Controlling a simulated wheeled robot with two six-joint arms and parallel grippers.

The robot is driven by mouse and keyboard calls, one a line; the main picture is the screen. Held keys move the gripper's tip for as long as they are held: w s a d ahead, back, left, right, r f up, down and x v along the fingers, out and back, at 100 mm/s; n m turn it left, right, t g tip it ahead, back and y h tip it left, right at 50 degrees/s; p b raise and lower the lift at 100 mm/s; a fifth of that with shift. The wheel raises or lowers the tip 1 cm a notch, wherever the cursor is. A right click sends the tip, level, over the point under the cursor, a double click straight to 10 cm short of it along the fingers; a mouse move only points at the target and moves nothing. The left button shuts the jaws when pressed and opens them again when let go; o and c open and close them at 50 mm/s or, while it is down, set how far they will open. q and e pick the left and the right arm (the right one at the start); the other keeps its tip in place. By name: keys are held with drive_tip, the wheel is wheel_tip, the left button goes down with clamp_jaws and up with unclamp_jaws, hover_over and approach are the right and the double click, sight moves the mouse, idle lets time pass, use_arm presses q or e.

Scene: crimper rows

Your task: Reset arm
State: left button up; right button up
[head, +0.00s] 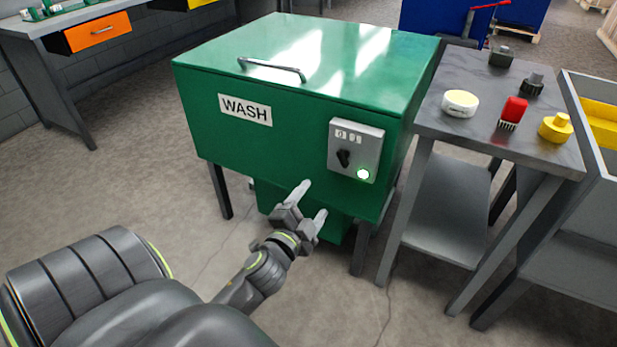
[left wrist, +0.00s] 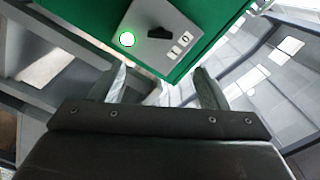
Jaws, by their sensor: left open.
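My left gripper (head: 314,203) is open and empty in front of the green wash cabinet (head: 300,130), below and left of its control panel. Its two fingers also show in the left wrist view (left wrist: 160,88), apart with nothing between them. The grey control panel (head: 355,150) has a black knob (head: 343,158) and a lit green lamp (head: 363,174). The panel (left wrist: 160,65), knob (left wrist: 159,32) and lamp (left wrist: 126,39) also show in the left wrist view, beyond the fingertips. The cabinet's lid with its bar handle (head: 272,69) is shut. My right gripper does not show.
A grey side table (head: 480,90) stands right of the cabinet, holding a white round tub (head: 460,103), a red brush (head: 513,114), a yellow knobbed piece (head: 556,127) and dark pieces. A workbench with an orange drawer (head: 97,32) stands back left.

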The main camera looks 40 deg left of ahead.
use_arm(q)
drive_tip(key=shift+s+d, duration=0.15)
drive_tip(key=shift+s, duration=0.45)
